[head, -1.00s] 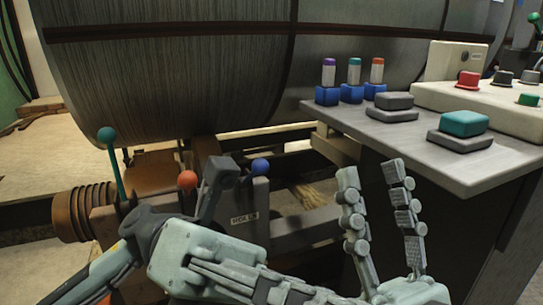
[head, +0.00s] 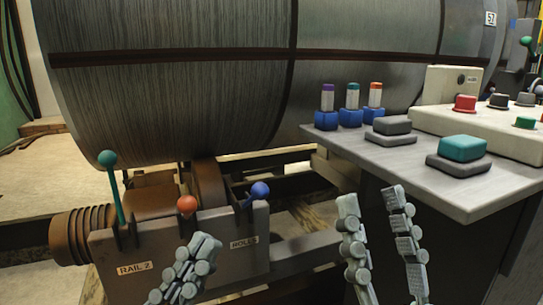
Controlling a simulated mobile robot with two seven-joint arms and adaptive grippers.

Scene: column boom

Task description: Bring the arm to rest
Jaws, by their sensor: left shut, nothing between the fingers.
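My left gripper (head: 205,245) is at the bottom left of the head view. Its fingers are together and empty, in front of a grey lever box (head: 130,250) and apparently clear of the levers. The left arm is mostly below the picture. My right gripper (head: 370,195) points up at lower centre right, its two fingers apart with nothing between them.
A large grey roll (head: 170,90) fills the back. A grey console (head: 440,180) at right stands close beside my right gripper and bears a teal button (head: 462,148), a grey button (head: 392,125) and three blue-based capped pieces (head: 351,118). Rusty rollers (head: 75,235) sit by the lever box.

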